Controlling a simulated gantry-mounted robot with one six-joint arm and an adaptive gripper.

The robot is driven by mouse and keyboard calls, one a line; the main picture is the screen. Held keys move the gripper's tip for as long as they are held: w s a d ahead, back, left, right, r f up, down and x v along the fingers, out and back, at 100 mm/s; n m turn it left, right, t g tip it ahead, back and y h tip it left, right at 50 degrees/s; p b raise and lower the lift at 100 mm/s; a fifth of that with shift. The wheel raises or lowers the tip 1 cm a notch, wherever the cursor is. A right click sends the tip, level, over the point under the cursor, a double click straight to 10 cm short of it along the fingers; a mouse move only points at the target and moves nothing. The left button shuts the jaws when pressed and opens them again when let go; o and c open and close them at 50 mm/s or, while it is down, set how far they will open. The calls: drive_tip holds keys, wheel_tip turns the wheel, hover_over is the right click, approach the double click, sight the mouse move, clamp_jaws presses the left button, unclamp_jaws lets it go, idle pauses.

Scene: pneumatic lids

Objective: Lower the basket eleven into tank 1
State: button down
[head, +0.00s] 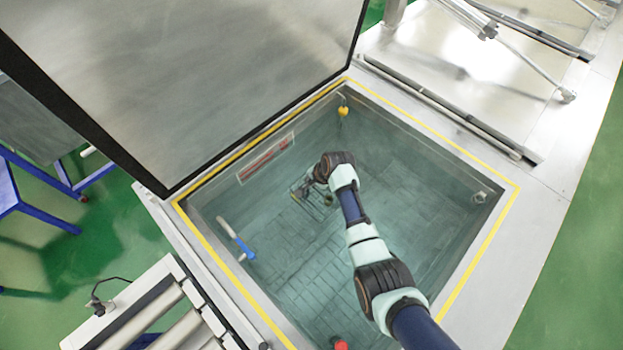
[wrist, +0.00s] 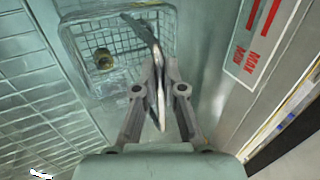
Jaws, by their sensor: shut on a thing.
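The open tank (head: 440,190) has a yellow-bordered rim and greenish-blue water or lining inside. No tank number is readable. My arm reaches down into it, and my gripper (head: 307,187) is near the tank's far left wall. A small wire basket (head: 321,211) hangs below it in the head view. In the wrist view my gripper (wrist: 159,68) is shut on the basket's thin metal handle. The basket (wrist: 85,35) shows beyond the fingertips, with a round brass-coloured part (wrist: 103,59) inside. Whether the basket touches the tank floor, I cannot tell.
The raised lid (head: 190,70) stands at the tank's left. A red-marked MAX label (wrist: 262,35) is on the wall close to my gripper. A yellow float (head: 343,110) and a blue-handled fitting (head: 238,240) sit at the walls. A roller conveyor (head: 150,310) is at lower left.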

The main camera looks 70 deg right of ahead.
drive_tip(key=shift+f+b, duration=5.35)
drive_tip(key=shift+f, duration=1.55)
drive_tip(key=shift+f+b, duration=0.6)
drive_tip(key=shift+f, duration=0.1)
drive_tip(key=c, duration=1.2)
unclamp_jaws()
drive_tip(key=shift+d, duration=0.1)
drive_tip(key=shift+f, duration=0.1)
